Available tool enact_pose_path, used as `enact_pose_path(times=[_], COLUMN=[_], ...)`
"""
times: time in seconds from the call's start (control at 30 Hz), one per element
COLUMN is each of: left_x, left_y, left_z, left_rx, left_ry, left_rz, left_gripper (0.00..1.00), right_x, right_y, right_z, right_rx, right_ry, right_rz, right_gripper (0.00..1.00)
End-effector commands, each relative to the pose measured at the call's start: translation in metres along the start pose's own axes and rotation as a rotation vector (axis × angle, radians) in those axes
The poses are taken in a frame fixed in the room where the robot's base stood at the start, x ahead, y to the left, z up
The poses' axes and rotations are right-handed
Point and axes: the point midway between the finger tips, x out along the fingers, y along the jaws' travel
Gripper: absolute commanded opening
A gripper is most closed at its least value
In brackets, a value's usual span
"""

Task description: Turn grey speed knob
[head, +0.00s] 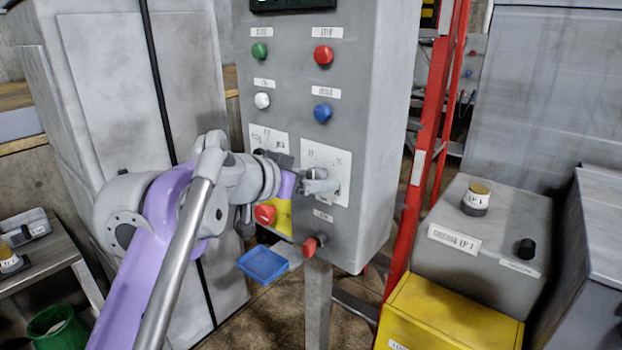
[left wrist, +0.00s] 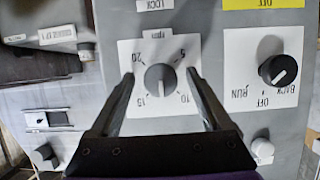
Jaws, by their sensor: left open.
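The grey speed knob (left wrist: 158,88) shows in the left wrist view on a white dial plate marked 5, 10, 15, 20 and rpm. That view looks upside down. My left gripper (left wrist: 160,78) is open, with one finger on each side of the knob. A strip of white plate shows between the knob and each finger, so they look apart; depth is hard to judge. In the head view my left gripper (head: 318,182) is in front of the white dial plate (head: 338,160) on the grey control box (head: 385,110), and hides the knob. My right gripper is not in view.
A black selector knob (left wrist: 279,70) marked OFF, RUN, BACK is beside the dial. The box bears a red button (head: 323,54), a blue button (head: 322,112) and a lower red knob (head: 312,244). A red ladder (head: 432,130) stands right of it.

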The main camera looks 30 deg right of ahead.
Motion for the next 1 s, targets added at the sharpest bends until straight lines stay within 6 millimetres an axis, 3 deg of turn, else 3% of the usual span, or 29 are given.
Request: enact_pose_path(times=[0.17, 0.6, 1.0], left_x=[-0.0002, -0.0005, -0.0012], left_y=[-0.0001, -0.0002, -0.0013], left_z=[0.0001, 0.0002, -0.0014], left_rx=[0.000, 0.000, -0.066], left_ry=[0.000, 0.000, -0.001], left_rz=[0.000, 0.000, 0.027], left_gripper=[0.78, 0.00, 0.00], right_x=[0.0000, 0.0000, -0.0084], right_y=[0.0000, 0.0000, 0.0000], right_z=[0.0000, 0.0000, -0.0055], right_rx=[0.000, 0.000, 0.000], right_ry=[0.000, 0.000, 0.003], right_rz=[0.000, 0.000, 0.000], right_gripper=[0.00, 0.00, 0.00])
